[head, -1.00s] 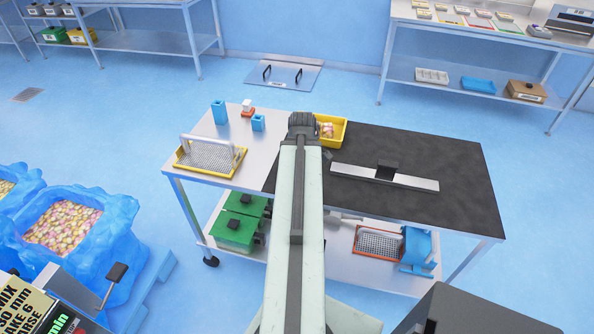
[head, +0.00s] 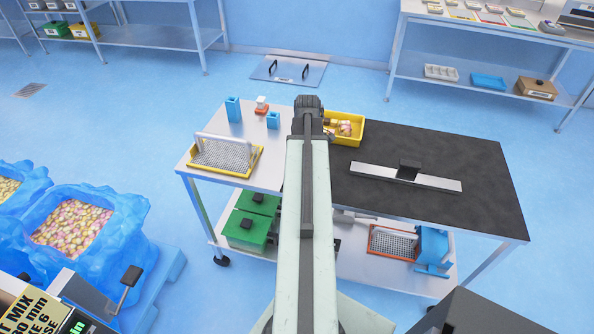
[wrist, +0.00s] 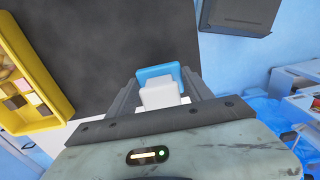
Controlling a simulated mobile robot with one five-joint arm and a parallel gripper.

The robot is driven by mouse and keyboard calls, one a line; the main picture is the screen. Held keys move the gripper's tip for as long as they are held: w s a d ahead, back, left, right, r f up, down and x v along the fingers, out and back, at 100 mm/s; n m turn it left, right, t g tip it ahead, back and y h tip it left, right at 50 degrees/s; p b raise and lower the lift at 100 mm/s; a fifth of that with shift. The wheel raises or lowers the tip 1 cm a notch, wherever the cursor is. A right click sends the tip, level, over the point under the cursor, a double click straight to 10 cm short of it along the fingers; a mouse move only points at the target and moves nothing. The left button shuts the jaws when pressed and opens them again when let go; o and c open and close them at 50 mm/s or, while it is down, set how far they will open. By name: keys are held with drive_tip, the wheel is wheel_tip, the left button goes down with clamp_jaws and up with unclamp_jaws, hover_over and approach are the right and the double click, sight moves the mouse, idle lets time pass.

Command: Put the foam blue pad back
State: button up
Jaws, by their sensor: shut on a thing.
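My gripper (wrist: 165,92) shows in the wrist view with its two dark fingers on either side of a white block (wrist: 158,97) with a blue pad (wrist: 152,72) at its far end. This looks like the foam blue pad, and the gripper is shut on it. The pad shows above a dark mat (wrist: 125,40), with its exact height hard to tell. In the head view, my arm hides the gripper and the pad.
A yellow tray of sweets (head: 359,118) stands at the back of the table beside my arm. A metal bar with a black block (head: 435,181) lies on the black mat (head: 480,160). Blue blocks (head: 233,109) and a yellow-framed mesh rack (head: 258,160) stand at left.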

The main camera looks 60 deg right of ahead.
wheel_tip(320, 180, down, 4)
drive_tip(key=b, duration=0.3)
drive_tip(key=shift+w+r+b, duration=0.1)
drive_tip(key=shift+r+b, duration=0.05)
drive_tip(key=shift+b, duration=0.15)
drive_tip(key=shift+a, duration=0.1)
drive_tip(key=shift+w+a+r, duration=0.1)
drive_tip(key=shift+w, duration=0.05)
drive_tip(key=shift+f, duration=0.25)
drive_tip(key=o, duration=1.6)
drive_tip(key=shift+r, duration=0.1)
wheel_tip(320, 180, up, 13)
drive_tip(key=p, duration=1.2)
drive_tip(key=shift+f, duration=0.3)
